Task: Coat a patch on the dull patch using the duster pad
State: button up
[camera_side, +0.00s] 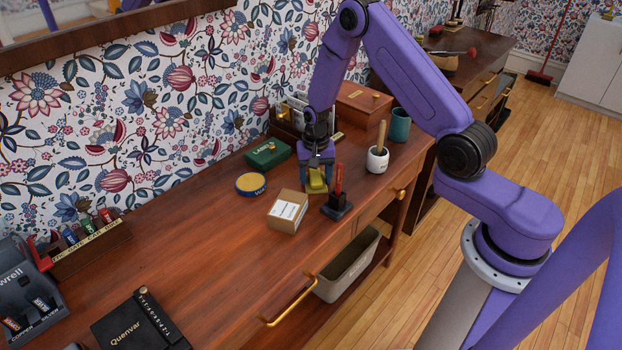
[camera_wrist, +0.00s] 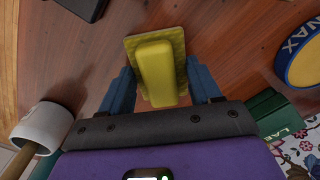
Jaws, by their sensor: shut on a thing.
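The yellow duster pad (camera_side: 316,182) has a flat base and a raised grip block. It also shows in the wrist view (camera_wrist: 157,68). My gripper (camera_side: 317,175) is shut on the pad, with a blue finger on each side of it. The pad is low over the brown wooden desk top (camera_side: 185,235); I cannot tell whether it touches the wood. A round yellow and blue wax tin (camera_side: 251,183) stands to the left of the pad, and part of it shows in the wrist view (camera_wrist: 298,55). I cannot make out the dull patch clearly in either view.
A cardboard box (camera_side: 287,211) and a dark stamp with a red handle (camera_side: 338,200) stand close to the pad. A white pot (camera_side: 377,160), green tin (camera_side: 267,154) and teal cup (camera_side: 400,125) are nearby. The desk left of the wax tin is mostly clear.

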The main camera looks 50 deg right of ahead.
aim_at(335, 170)
jog(key=shift+d, duration=4.25)
jog(key=shift+s+a, duration=0.25)
jog(key=shift+a, duration=5.45)
jog(key=shift+d, duration=5.4)
jog(key=shift+d+r, duration=0.1)
jog(key=shift+d, duration=0.15)
notch_tip(335, 170, up, 8)
jog(key=shift+w+f, duration=0.2)
jog(key=shift+f, duration=0.05)
